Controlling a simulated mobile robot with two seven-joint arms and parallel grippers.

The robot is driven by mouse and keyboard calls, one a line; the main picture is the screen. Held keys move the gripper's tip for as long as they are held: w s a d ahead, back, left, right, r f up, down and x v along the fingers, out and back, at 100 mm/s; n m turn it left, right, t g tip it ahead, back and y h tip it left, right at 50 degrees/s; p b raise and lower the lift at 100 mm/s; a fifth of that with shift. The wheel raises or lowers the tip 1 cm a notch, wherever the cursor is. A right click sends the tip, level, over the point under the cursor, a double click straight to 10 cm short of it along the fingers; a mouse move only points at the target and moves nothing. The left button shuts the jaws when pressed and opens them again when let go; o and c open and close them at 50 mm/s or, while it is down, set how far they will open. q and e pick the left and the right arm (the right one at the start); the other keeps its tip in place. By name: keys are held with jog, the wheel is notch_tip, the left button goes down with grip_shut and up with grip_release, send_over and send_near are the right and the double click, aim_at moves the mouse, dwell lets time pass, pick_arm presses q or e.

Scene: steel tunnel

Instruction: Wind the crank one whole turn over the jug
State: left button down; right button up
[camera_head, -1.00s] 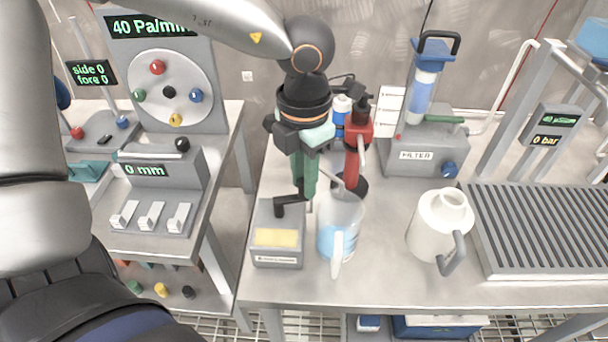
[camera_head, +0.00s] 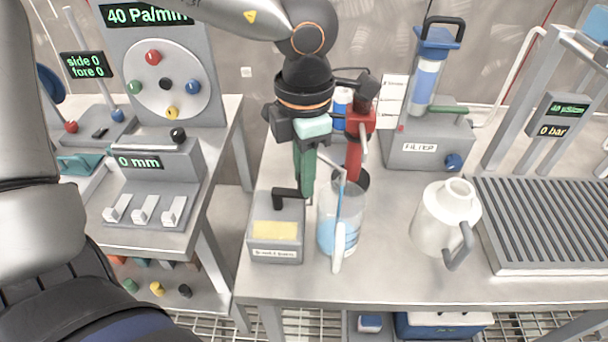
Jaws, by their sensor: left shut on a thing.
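My left gripper (camera_head: 304,150) points straight down at mid-table and is shut. A green upright part shows at its fingers, down to a black bent crank arm (camera_head: 290,195) on top of a grey box (camera_head: 277,225). The fingertips are partly hidden, so the exact grasp is unclear. The clear jug (camera_head: 340,225) with blue liquid stands upright just right of the box, its pale handle towards me. A thin pale rod (camera_head: 339,178) slants into the jug's mouth. My right gripper is not in view.
A red tool (camera_head: 355,150) and a blue bottle (camera_head: 341,120) stand behind the jug. A white jug (camera_head: 440,220) stands to the right, before the filter unit (camera_head: 425,150) and beside a slatted tray (camera_head: 545,220). The table's front strip is clear.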

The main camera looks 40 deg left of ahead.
pick_arm(q)
jog(key=shift+s+d+f+m+b, duration=0.15)
jog(key=shift+m+b, duration=0.1)
jog(key=shift+m, duration=0.25)
jog(key=shift+s+m+b, duration=0.15)
jog(key=shift+m+b, duration=0.1)
jog(key=shift+m, duration=0.25)
jog(key=m, duration=0.1)
jog(key=s+m+b, duration=0.1)
jog(key=shift+d+m, duration=0.1)
jog(key=shift+m, duration=0.2)
jog(key=shift+s+m+b, duration=0.35)
jog(key=shift+s+m, duration=0.05)
jog(key=shift+m, duration=0.6)
jog(key=shift+s+m, duration=0.45)
jog(key=shift+m, duration=0.75)
jog(key=shift+s+a+m+b, duration=0.25)
jog(key=shift+s+m+b, duration=0.1)
jog(key=shift+m, duration=0.75)
jog(key=shift+s+m, duration=0.15)
jog(key=shift+m, duration=0.25)
jog(key=c, duration=0.7)
grip_release()
